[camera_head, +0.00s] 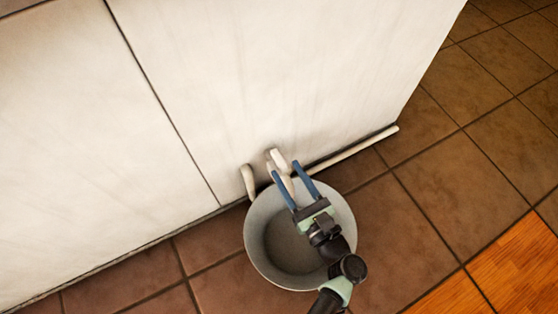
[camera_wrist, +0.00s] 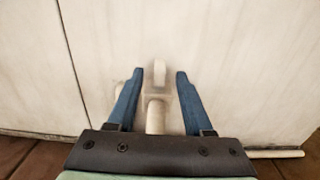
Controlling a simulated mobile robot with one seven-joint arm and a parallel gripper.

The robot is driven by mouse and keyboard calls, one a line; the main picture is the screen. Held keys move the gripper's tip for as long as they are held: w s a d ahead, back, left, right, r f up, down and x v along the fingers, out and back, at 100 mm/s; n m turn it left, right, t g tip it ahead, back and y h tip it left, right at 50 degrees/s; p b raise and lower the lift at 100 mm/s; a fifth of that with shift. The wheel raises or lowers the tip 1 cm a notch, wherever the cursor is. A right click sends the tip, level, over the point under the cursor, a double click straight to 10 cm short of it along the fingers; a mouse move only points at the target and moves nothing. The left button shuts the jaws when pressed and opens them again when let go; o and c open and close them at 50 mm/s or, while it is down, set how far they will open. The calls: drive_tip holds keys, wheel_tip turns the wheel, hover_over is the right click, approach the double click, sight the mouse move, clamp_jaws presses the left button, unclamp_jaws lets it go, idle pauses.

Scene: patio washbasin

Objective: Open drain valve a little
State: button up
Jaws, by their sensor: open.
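The drain valve (camera_head: 278,161) is a pale off-white fitting low on the white cabinet wall, with a short upright lever. It also shows in the wrist view (camera_wrist: 158,78), with its lever upright and a pipe stub (camera_wrist: 156,115) below it. My gripper (camera_head: 284,168) is open, with two blue fingers pointing at the wall. In the wrist view its fingers (camera_wrist: 160,78) stand to the left and right of the valve, with a gap on each side. In the head view the fingers partly cover the valve's lower part.
A grey round bucket (camera_head: 258,265) stands on the floor under the valve and my gripper. A short pale pipe end (camera_head: 248,181) sits left of the valve. A thin pale pipe (camera_head: 350,150) runs along the wall's foot to the right. Brown floor tiles (camera_head: 430,215) are clear at the right.

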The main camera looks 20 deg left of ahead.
sight(285, 169)
drive_tip(key=b+x, duration=0.2)
drive_tip(key=x, duration=0.3)
clamp_jaws()
idle(0.3)
